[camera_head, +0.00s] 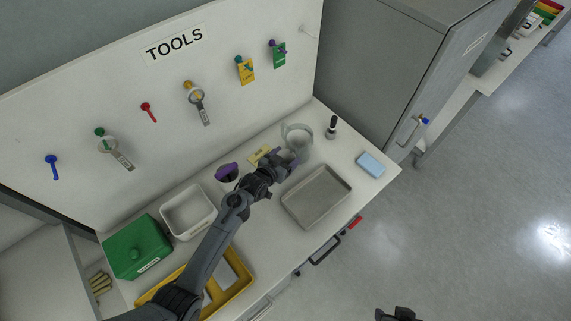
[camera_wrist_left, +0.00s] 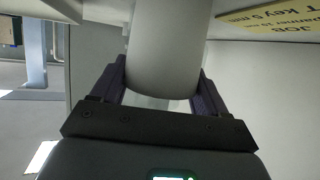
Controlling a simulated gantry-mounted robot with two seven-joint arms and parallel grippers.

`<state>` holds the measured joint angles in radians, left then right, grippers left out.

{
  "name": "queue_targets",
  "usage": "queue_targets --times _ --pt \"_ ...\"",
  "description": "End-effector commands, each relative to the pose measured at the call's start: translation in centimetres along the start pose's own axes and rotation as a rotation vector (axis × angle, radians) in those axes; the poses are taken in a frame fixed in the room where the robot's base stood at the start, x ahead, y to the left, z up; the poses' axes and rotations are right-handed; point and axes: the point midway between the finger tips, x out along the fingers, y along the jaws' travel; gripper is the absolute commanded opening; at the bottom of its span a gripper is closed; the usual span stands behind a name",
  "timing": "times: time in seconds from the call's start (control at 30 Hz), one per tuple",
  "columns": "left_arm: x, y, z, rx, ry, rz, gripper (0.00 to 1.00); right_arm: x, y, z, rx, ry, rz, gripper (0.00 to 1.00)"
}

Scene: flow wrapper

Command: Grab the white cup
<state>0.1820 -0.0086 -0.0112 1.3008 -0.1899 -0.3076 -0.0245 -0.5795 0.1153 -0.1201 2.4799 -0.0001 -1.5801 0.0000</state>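The white cup (camera_wrist_left: 165,50) is a pale, rounded body that fills the space between my left gripper's fingers in the left wrist view. My left gripper (camera_wrist_left: 160,85) has one purple finger on each side of it, close to or touching its wall. I cannot tell whether they press on it. In the head view the left gripper (camera_head: 283,160) is over the back of the bench, at a pale rounded shape (camera_head: 297,135), partly covered by the fingers. My right gripper (camera_head: 398,314) shows only as a dark part at the bottom edge.
A grey metal tray (camera_head: 317,220) lies just in front. A purple cup (camera_head: 227,168), a white bin (camera_head: 165,215) and a green box (camera_head: 117,251) stand left. A black-handled tool (camera_head: 332,124) and blue block (camera_head: 371,164) are right. The tool board (camera_head: 130,85) rises behind.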

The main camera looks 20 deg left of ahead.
Motion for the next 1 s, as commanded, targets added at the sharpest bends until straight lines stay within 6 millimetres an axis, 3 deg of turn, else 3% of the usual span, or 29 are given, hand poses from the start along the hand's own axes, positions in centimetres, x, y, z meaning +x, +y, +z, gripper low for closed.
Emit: queue_targets --times 0.03,0.13,0.67,1.0 --pt "0.0 0.0 0.0 0.0 0.0 0.0 0.6 0.0 0.0 0.0 0.001 0.0 -0.001 0.43" --pt "0.0 0.0 0.0 0.0 0.0 0.0 0.45 0.0 0.0 0.0 0.001 0.0 -0.001 0.43" --pt "-0.6 0.8 -0.7 0.0 0.002 0.0 0.44 0.0 0.1 0.1 -0.006 -0.001 0.005 0.43" --pt "-2.3 0.7 -5.0 0.002 0.003 0.0 0.44 -0.5 0.2 -0.1 -0.009 -0.002 0.007 0.43"
